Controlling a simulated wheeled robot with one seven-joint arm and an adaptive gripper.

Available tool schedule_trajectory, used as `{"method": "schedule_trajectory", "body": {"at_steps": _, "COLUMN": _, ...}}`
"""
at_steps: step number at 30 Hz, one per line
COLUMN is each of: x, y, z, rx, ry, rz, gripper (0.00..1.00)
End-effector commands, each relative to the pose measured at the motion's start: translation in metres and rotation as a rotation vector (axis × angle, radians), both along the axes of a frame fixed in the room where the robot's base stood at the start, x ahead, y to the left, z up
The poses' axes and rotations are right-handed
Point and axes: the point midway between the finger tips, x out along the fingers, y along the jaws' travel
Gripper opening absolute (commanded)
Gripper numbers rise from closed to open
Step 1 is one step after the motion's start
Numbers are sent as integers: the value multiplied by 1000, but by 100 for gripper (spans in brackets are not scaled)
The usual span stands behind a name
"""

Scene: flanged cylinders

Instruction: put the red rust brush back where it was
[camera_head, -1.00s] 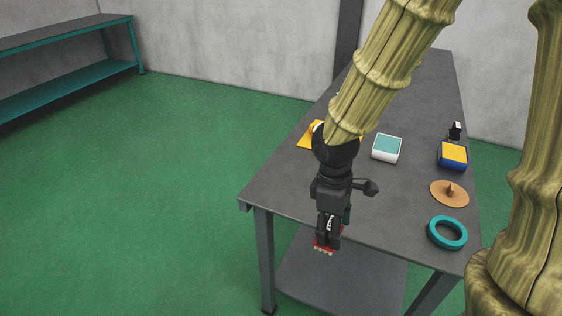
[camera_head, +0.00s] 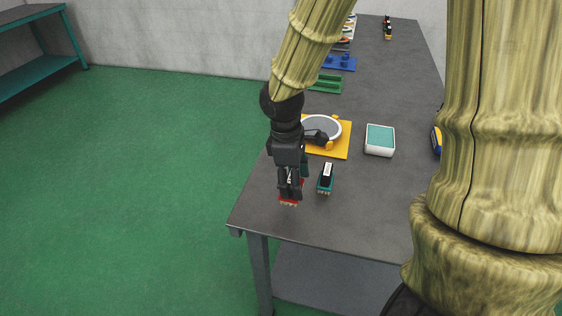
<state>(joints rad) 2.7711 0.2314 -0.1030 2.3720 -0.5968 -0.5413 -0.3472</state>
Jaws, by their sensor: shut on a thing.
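My gripper (camera_head: 291,187) points down over the near left corner of the grey table (camera_head: 345,218). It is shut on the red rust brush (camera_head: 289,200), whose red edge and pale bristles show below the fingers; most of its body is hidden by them. I cannot tell whether the brush touches the table top. A similar teal brush (camera_head: 325,183) with a dark top stands just to the right, apart from the red one.
Behind the gripper lies a yellow plate with a round grey disc (camera_head: 322,127). A white box with a teal top (camera_head: 380,139) stands to the right. Green (camera_head: 326,84) and blue (camera_head: 338,62) trays lie farther back. The near middle of the table is bare.

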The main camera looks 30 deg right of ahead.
Motion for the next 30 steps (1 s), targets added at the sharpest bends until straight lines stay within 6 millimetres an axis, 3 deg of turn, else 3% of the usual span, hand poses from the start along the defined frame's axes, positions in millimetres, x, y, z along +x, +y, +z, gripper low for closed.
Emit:
{"method": "schedule_trajectory", "body": {"at_steps": 1, "x": 15, "y": -4, "z": -1, "rx": 2, "ry": 3, "rz": 0, "gripper": 20}}
{"method": "schedule_trajectory", "body": {"at_steps": 6, "x": 54, "y": -16, "z": -7, "rx": 1, "ry": 10, "rz": -1, "gripper": 20}}
{"method": "schedule_trajectory", "body": {"at_steps": 12, "x": 84, "y": -31, "z": -9, "rx": 1, "ry": 7, "rz": -4, "gripper": 20}}
{"method": "schedule_trajectory", "body": {"at_steps": 23, "x": 109, "y": -39, "z": -13, "rx": 0, "ry": 10, "rz": -4, "gripper": 20}}
{"method": "schedule_trajectory", "body": {"at_steps": 30, "x": 108, "y": -39, "z": -38, "rx": -1, "ry": 13, "rz": -2, "gripper": 20}}
